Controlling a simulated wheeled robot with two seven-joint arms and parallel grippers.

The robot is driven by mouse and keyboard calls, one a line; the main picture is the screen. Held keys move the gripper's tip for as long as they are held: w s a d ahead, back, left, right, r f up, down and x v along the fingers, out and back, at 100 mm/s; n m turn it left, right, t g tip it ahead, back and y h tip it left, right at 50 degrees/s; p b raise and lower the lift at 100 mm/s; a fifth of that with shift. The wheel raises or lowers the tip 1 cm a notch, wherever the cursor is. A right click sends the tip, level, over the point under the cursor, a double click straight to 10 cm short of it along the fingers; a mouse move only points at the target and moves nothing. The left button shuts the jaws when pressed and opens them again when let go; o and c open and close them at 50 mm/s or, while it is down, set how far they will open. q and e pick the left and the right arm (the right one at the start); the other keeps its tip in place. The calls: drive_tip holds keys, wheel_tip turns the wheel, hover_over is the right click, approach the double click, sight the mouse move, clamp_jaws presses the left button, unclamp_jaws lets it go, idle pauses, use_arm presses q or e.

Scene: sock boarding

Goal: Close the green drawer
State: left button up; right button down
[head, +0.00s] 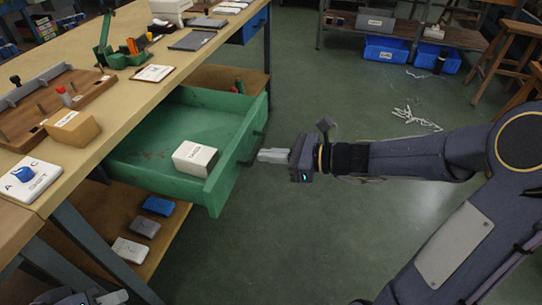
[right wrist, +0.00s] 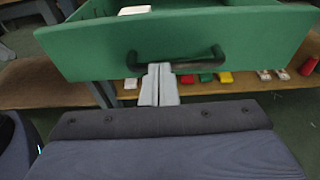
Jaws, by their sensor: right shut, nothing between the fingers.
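The green drawer (head: 228,165) is pulled out from under the workbench, and a white labelled box (head: 195,158) sits in it. Its front panel (right wrist: 240,35) fills the upper part of the right wrist view. A black bar handle (right wrist: 190,66) is on that panel. My right gripper (head: 262,155) is shut and empty, pointing at the drawer front. In the right wrist view its fingertips (right wrist: 160,68) overlap the handle; I cannot tell whether they touch it. My left gripper (head: 118,297) shows only partly at the bottom left edge, away from the drawer.
The wooden workbench top (head: 125,105) above the drawer holds a tray, boxes and tools. A lower shelf (head: 160,255) below the drawer holds small blue, grey and white items. The green floor (head: 300,230) right of the drawer is clear. Blue bins (head: 385,49) and stools stand far back.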

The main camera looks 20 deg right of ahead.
sight(174, 146)
drive_tip(key=r+x, duration=0.1)
drive_tip(key=x, duration=0.7)
drive_tip(key=r+b+x, duration=0.1)
drive_tip(key=r+x, duration=0.1)
drive_tip(key=x, duration=0.6)
drive_tip(key=w+r+b+x, duration=0.1)
drive_tip(key=r+x, duration=0.1)
drive_tip(key=x, duration=0.6)
drive_tip(key=shift+w+a+r, duration=0.1)
drive_tip(key=shift+w+a, duration=0.1)
drive_tip(key=shift+a, duration=0.45)
drive_tip(key=shift+w+a, duration=0.35)
drive_tip(key=shift+a, duration=0.15)
drive_tip(key=shift+r, duration=0.25)
